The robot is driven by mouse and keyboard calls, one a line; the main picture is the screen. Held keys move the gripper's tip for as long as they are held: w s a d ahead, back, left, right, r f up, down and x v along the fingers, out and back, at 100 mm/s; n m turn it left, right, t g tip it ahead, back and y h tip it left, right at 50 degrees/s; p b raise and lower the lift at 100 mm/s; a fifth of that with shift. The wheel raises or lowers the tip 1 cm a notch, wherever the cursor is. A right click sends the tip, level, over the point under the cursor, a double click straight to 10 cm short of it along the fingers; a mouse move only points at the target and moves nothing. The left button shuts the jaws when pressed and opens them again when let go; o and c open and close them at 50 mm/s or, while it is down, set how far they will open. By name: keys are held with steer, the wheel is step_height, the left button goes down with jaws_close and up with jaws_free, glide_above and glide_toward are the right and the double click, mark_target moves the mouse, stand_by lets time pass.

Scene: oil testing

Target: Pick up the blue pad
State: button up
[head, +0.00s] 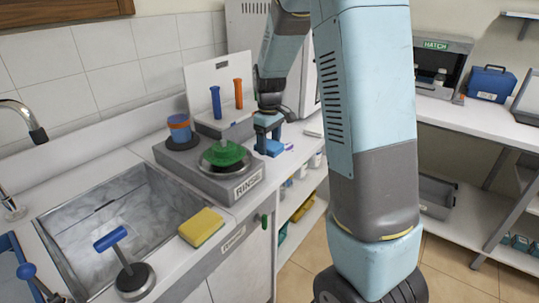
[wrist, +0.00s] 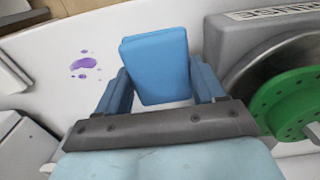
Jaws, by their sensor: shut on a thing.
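The blue pad (wrist: 155,65) is a flat blue block between the two blue fingers of my gripper (wrist: 160,82) in the wrist view. My gripper is shut on it. In the head view, my gripper (head: 268,128) points down beside the rinse station, and the blue pad (head: 271,148) shows under it at the counter. I cannot tell whether the pad touches the counter.
The grey rinse station (head: 248,183) with a green disc (head: 224,153) stands just left of my gripper. Purple spots (wrist: 83,64) mark the white counter nearby. A sink (head: 120,235) and a yellow sponge (head: 201,227) are further left.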

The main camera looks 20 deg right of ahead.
mark_target(269, 144)
step_height(269, 144, up, 12)
stand_by(0.3)
